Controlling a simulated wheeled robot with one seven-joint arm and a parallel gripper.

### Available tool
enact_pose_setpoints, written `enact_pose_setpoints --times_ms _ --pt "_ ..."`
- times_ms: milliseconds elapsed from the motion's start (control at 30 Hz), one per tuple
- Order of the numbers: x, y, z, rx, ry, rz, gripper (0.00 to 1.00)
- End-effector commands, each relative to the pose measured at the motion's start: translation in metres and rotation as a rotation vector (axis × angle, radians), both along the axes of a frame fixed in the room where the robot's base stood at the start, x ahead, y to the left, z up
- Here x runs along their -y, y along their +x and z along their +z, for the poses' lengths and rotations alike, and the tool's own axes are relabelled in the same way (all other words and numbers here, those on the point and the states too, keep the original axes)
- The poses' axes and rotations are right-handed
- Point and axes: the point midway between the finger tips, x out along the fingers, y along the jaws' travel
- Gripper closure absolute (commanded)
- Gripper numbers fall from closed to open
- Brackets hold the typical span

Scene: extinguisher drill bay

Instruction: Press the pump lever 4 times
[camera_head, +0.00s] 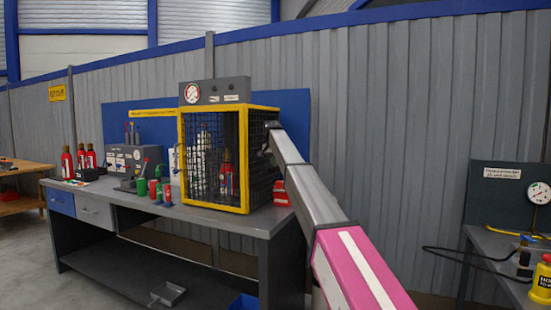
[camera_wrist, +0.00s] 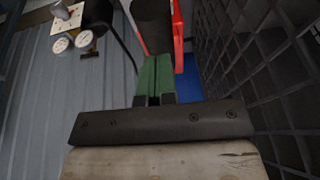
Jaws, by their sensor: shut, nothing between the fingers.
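In the wrist view, my gripper (camera_wrist: 155,62) shows as two green fingers pressed together with nothing between them. A dark cylindrical part (camera_wrist: 152,25) lies just beyond the fingertips; whether they touch it I cannot tell. I cannot clearly make out the pump lever in either view. In the head view, my arm reaches to the right side of the yellow-framed mesh cage (camera_head: 246,160), and my gripper is too small and partly hidden there.
The cage mesh (camera_wrist: 285,75) runs close along the right in the wrist view. A red object (camera_wrist: 179,30) is just past the fingers, and gauges (camera_wrist: 62,43) are at upper left. The workbench (camera_head: 225,221) carries red extinguishers (camera_head: 67,162). A second bench (camera_head: 495,245) stands right.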

Motion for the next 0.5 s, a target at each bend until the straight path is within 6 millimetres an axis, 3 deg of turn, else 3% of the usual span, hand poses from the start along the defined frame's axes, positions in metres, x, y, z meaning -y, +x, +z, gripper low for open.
enact_pose_setpoints --times_ms 33,200,500 --pt "-0.001 -0.014 -0.019 0.034 -0.013 0.002 1.00" --pt "-0.006 -0.023 -0.057 0.121 -0.045 0.002 1.00" --pt "-0.009 -0.027 -0.084 0.113 -0.044 0.002 1.00"
